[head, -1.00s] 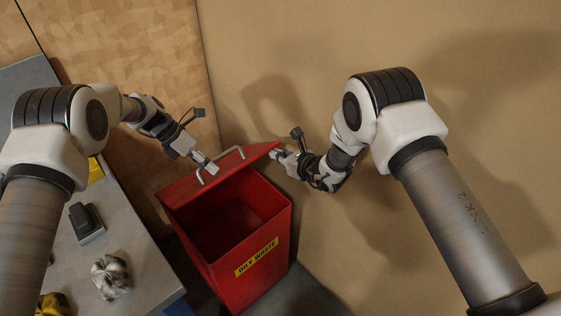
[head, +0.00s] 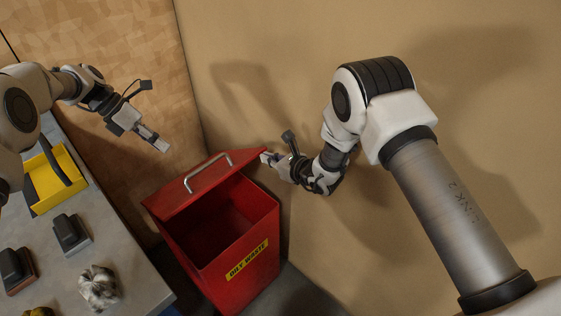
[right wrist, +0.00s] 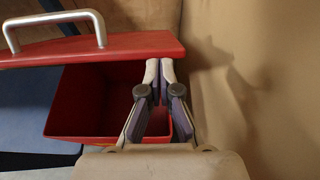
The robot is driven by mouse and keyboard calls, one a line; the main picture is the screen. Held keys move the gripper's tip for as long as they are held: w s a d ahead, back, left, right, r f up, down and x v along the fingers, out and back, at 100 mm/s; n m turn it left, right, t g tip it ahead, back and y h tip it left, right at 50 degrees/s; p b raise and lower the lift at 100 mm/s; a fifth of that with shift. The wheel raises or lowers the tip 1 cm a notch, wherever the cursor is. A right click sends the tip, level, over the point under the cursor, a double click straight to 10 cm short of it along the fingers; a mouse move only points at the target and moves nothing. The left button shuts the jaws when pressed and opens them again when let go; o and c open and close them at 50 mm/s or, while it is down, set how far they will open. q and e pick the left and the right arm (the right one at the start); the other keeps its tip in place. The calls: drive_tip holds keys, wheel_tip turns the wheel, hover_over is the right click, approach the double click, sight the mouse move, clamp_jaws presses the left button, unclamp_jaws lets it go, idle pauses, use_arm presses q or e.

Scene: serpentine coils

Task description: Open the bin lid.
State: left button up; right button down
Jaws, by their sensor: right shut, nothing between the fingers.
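The red bin (head: 240,277) with an "OILY WASTE" label stands on the floor, with its dark inside showing. Its red lid (head: 185,203) is raised and tilted, with a metal handle (head: 207,170) on top. The lid (right wrist: 120,48) and handle (right wrist: 60,17) also show in the right wrist view. My left gripper (head: 162,145) is in the air up and left of the handle, apart from it; its finger gap is unclear. My right gripper (head: 266,158) is at the lid's right end. In the right wrist view its shut, empty fingers (right wrist: 160,62) meet the lid's edge; I cannot tell whether they touch.
A grey bench (head: 130,270) on the left holds a yellow bin (head: 62,168), dark block-like items (head: 70,233) and a crumpled rag (head: 98,287). A tan wall (head: 440,80) stands close behind and right of the red bin, near my right arm.

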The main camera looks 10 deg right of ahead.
drive_tip(key=v, duration=1)
